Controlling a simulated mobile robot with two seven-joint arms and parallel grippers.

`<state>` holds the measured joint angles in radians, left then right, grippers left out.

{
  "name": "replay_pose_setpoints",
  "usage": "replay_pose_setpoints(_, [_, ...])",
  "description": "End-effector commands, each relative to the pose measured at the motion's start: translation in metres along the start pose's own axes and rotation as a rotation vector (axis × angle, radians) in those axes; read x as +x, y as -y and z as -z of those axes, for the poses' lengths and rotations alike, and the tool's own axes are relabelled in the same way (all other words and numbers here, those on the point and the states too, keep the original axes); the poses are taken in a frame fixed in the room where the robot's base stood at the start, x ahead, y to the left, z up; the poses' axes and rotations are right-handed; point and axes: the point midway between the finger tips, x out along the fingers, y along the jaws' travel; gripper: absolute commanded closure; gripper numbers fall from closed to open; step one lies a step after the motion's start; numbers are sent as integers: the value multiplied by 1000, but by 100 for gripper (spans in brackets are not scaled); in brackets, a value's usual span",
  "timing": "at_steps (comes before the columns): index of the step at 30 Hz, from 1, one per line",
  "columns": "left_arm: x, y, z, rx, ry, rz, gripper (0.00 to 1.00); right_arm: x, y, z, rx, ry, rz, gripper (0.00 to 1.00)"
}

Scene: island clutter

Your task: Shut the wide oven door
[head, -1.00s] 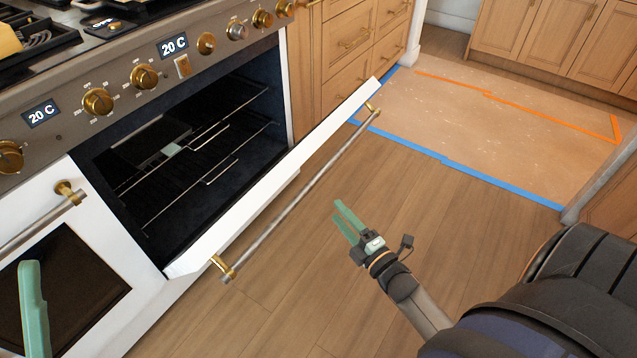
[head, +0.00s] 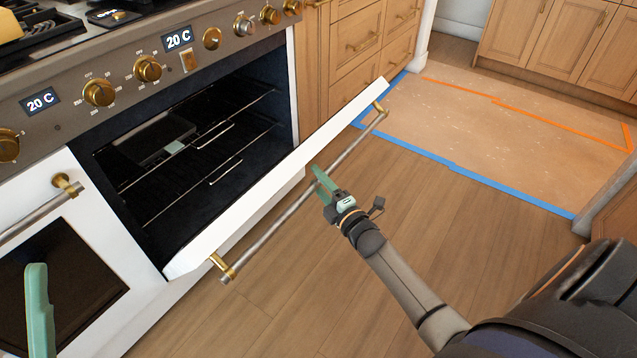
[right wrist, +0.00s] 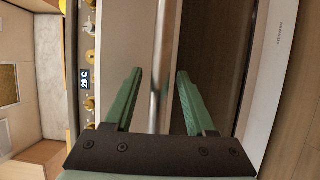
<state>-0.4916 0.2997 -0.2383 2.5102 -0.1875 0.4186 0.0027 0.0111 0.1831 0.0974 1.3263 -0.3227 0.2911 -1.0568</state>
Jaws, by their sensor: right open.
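The wide oven door (head: 235,215) is partly open, tilted down and out from the dark oven cavity (head: 150,195). Its long metal handle bar (head: 270,231) runs along the door's outer side on brass mounts. My right gripper (head: 318,180) is open at the bar, right of its middle. In the right wrist view the bar (right wrist: 160,50) runs between the two green fingers (right wrist: 160,75); I cannot tell whether either touches it. One green finger of my left gripper (head: 38,310) shows at the lower left, in front of the smaller oven door; its opening is hidden.
The smaller left oven door (head: 60,280) is shut. Knobs and two 20 C displays (head: 178,39) line the panel above. Wooden drawers (head: 355,45) stand right of the oven. The wood floor (head: 440,230) before it is clear.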

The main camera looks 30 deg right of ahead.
Motion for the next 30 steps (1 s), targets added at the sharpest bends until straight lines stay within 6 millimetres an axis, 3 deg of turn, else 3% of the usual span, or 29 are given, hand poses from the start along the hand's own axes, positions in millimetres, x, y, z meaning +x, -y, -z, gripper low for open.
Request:
replay_pose_setpoints(8, [0,0,0,-2,1,0,50,1,0,0,0,0,1,46])
replay_pose_setpoints(22, [0,0,0,-1,2,-3,50,0,0,0,1,0,1,99])
replay_pose_setpoints(30, [0,0,0,0,1,-3,50,0,0,0,1,0,1,100])
